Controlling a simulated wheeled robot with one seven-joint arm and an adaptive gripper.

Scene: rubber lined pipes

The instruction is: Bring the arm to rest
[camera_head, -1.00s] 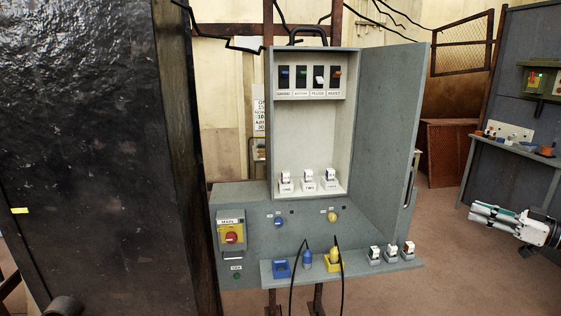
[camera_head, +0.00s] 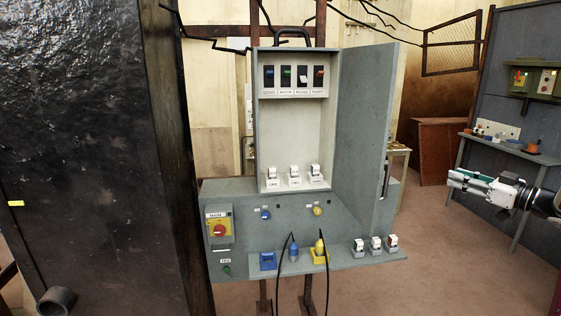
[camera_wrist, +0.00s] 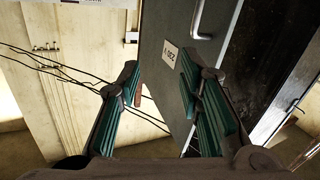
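My gripper (camera_head: 453,183) is at the right of the head view, apart from the electrical cabinet (camera_head: 362,130) and in front of the workbench area. In the wrist view my gripper (camera_wrist: 163,95) shows its two green-padded fingers spread well apart with nothing held between them. Beyond the fingers is a grey panel (camera_wrist: 178,75) with a small label and a handle. The cabinet stands open, with its door swung out to the right.
A shelf below the cabinet holds a blue plug (camera_head: 294,252), a yellow plug (camera_head: 320,248) and several small switches. A dark wall panel (camera_head: 85,130) stands close on the left. A workbench (camera_head: 510,150) is at the right. Brown floor lies open between cabinet and bench.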

